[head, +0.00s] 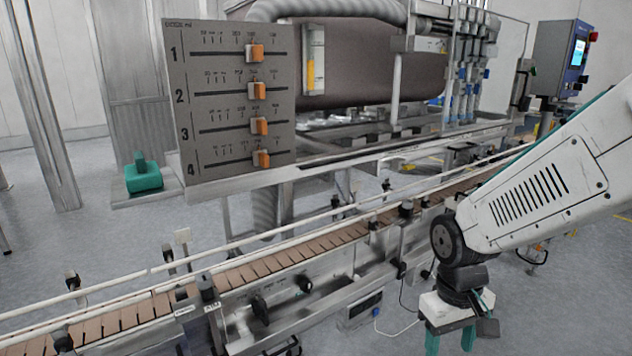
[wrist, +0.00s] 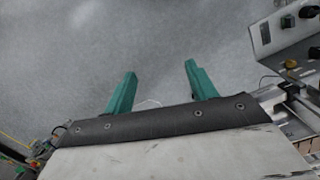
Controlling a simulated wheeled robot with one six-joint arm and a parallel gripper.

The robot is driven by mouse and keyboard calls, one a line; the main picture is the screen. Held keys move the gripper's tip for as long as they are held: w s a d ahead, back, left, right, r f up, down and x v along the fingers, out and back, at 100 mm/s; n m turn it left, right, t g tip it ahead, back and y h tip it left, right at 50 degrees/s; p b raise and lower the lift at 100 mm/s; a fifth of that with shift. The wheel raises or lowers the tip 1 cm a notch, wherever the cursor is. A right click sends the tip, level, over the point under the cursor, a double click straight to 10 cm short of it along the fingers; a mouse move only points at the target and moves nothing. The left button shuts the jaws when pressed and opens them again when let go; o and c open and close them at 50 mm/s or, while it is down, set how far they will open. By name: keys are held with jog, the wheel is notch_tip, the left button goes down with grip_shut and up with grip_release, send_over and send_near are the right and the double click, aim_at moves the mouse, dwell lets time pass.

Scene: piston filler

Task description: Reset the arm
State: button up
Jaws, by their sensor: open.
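My arm reaches in from the right in the head view. My gripper (head: 450,341) hangs at its end, pointing down, in front of the conveyor at the lower right. Its green fingers show apart in the wrist view (wrist: 160,88), with only grey floor between and beyond them. It is open and holds nothing. In the head view the lower ends of the fingers are near the bottom edge of the picture.
A brown slatted conveyor (head: 247,273) with rails runs diagonally behind my gripper. A panel (head: 220,60) with several orange-handled sliders stands at the upper left. A control box (head: 563,58) stands at the upper right.

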jog(key=s+d+r+m+t, duration=0.2)
jog(key=s+d+r, duration=0.1)
jog(key=s+r, duration=1)
jog(key=shift+s+d+r+m+y, duration=0.15)
jog(key=shift+d+r+m+y, duration=0.2)
jog(key=shift+r, duration=0.3)
